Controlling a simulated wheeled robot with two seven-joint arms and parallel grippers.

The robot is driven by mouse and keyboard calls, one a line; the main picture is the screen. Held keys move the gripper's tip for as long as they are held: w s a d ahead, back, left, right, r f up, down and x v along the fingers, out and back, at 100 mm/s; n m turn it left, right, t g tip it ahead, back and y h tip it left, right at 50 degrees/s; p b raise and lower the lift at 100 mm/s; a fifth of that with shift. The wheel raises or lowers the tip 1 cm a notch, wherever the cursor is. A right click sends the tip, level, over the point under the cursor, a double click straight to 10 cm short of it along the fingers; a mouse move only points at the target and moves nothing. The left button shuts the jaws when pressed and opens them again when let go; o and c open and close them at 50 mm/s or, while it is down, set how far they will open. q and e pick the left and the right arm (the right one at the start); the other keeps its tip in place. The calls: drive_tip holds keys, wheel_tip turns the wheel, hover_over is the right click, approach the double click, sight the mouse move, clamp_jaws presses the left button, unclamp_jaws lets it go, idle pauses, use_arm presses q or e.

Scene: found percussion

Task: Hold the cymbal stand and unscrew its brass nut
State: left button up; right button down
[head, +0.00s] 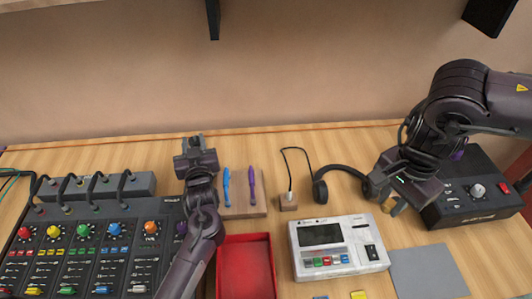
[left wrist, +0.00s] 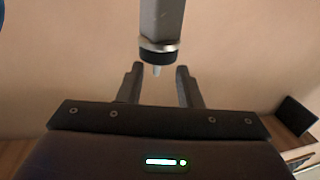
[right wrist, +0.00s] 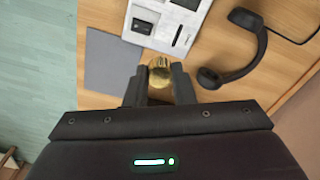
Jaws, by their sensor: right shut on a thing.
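My right gripper (head: 398,199) is shut on a round brass piece (right wrist: 160,73), likely the nut, above the table at the right. The brass also shows in the head view (head: 389,206). My left gripper (head: 195,146) is at centre-left, and its fingers stand apart in the left wrist view (left wrist: 159,82). A grey post (left wrist: 161,22) with a dark collar and small pale tip shows above and between those fingers. I cannot tell whether it belongs to the cymbal stand. No stand or cymbal is clearly recognisable in the head view.
A white device (head: 338,247), headphones (head: 321,190) and a grey mat (head: 428,272) lie near my right gripper. A dark box (head: 472,207) is beside it. A red tray (head: 246,268), a board (head: 243,205) with two pens and a mixer (head: 85,250) surround my left arm.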

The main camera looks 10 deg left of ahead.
sight(194, 138)
use_arm(q)
drive_tip(key=p+x, duration=0.1)
drive_tip(key=x, duration=0.3)
drive_tip(key=shift+w, duration=0.3)
drive_tip(key=shift+f, duration=0.1)
drive_tip(key=shift+d, duration=0.1)
clamp_jaws()
idle(1.0)
